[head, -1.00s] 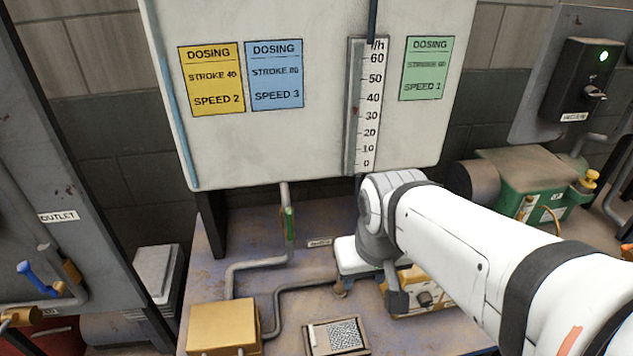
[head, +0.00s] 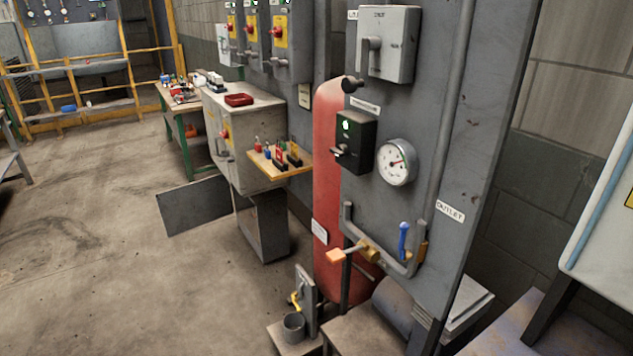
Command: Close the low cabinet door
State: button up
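The low cabinet (head: 266,226) is a dark grey box near the floor, below a larger pale grey cabinet (head: 236,135), in the middle distance left of centre. Its door (head: 197,205) is a flat dark grey panel. The door stands wide open, swung out to the left over the floor. I cannot make out the inside of the cabinet. My gripper and arm are not in view.
Open concrete floor (head: 90,260) lies left of and in front of the door. A grey panel (head: 400,190) with gauge and pipes, a red tank (head: 328,190) and a small pump stand (head: 297,330) fill the right side. A green-legged table (head: 185,95) stands behind.

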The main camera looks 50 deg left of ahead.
aim_at(185, 208)
jog(key=u, duration=3.35)
jog(key=i, duration=7.5)
jog(key=z, duration=0.05)
